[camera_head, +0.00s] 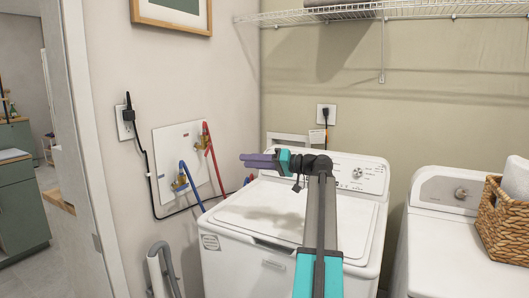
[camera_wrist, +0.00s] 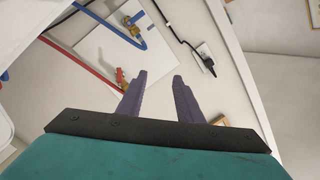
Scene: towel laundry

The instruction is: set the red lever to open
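The red valve (camera_head: 206,133), with a brass body and a red hose, is on the white wall box to the left of the washer; its lever is too small to read clearly. It also shows in the wrist view (camera_wrist: 120,77), just left of the left finger's tip. A second brass valve with a blue hose (camera_head: 180,182) sits lower left of it. My gripper (camera_head: 243,158) is over the washer, right of the wall box, fingers pointing left. In the wrist view its two purple fingers (camera_wrist: 159,76) are apart with nothing between them.
A white washer (camera_head: 225,228) stands below my arm. A dryer (camera_head: 445,262) with a wicker basket (camera_head: 492,225) is at the right. A black cord (camera_head: 144,160) and outlet (camera_head: 124,122) are left of the wall box (camera_head: 165,140). A grey hose (camera_head: 166,262) stands at lower left.

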